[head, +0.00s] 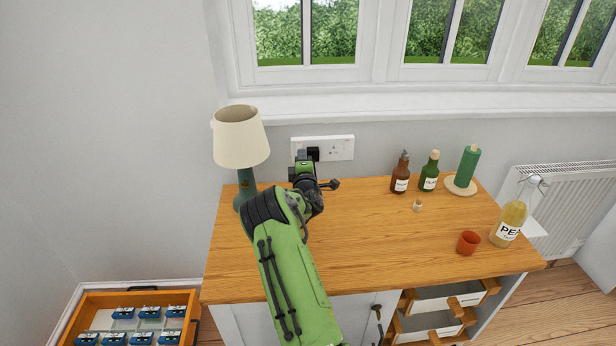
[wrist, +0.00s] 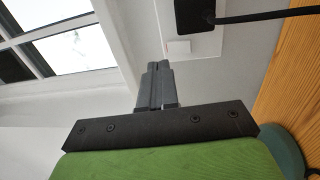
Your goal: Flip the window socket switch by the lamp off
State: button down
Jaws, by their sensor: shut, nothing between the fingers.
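The white double socket (head: 342,146) is on the wall below the window, just right of the lamp (head: 240,138) with its cream shade. A black plug (head: 312,153) sits in its left half. In the wrist view the socket plate (wrist: 212,47) is at the top, with the black plug (wrist: 194,16) and its cable. A small white switch with a reddish strip (wrist: 178,47) is beside the plug. My gripper (wrist: 157,66) is shut and empty, its tips close to the switch, beside the plate edge; contact cannot be told. In the head view my gripper (head: 300,158) partly covers the socket's left end.
The wooden worktop (head: 370,225) is below. The worktop's middle is clear.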

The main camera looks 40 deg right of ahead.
jog(key=v, duration=0.8)
jog(key=shift+a+r+b, duration=0.25)
jog(key=shift+r+b, duration=0.1)
jog(key=shift+r, duration=0.3)
